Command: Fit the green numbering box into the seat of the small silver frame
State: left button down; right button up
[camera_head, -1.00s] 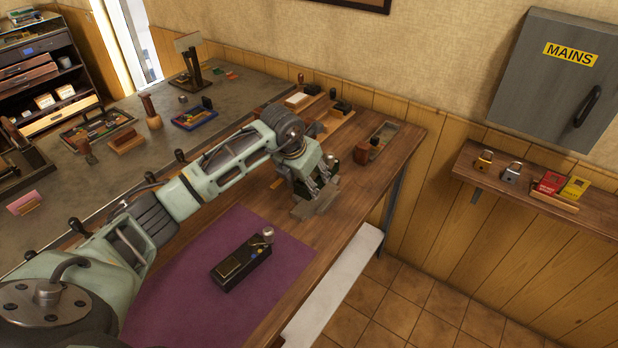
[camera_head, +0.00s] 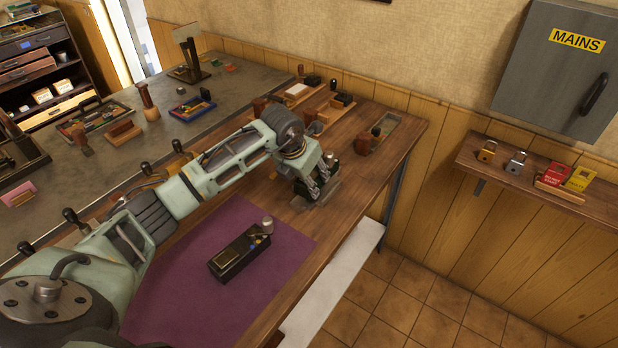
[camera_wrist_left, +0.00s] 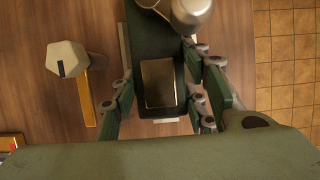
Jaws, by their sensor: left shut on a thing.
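My left gripper (camera_head: 318,191) is low over the wooden bench top, near its right edge. In the left wrist view the gripper (camera_wrist_left: 160,100) is shut on the dark green numbering box (camera_wrist_left: 150,40), with a finger on each side. The box has a brass-framed panel, and rounded silver parts show at its top. Pale silver edges beside and below the box look like the small silver frame (camera_wrist_left: 122,50); the box covers most of it. I cannot tell whether the box is seated. My right gripper is not in view.
A black box (camera_head: 240,256) with a silver knob lies on the purple mat (camera_head: 180,300). A pale hexagonal-headed piece (camera_wrist_left: 67,60) and a brass-coloured bar (camera_wrist_left: 87,95) are left of the gripper. Wooden-handled tools stand at the bench's back. The bench edge drops to tiled floor.

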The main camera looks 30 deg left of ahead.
pick_arm(q)
jog(key=shift+r, duration=0.1)
dwell(0.9)
jog(key=shift+b, duration=0.4)
jog(key=shift+f, duration=0.3)
dwell(0.3)
jog(key=shift+f+b, duration=1.2)
jog(key=shift+b, duration=0.1)
jog(key=c, duration=1.3)
grip_release()
jog(key=shift+s, duration=0.1)
jog(key=o, duration=0.4)
jog(key=shift+f, duration=0.1)
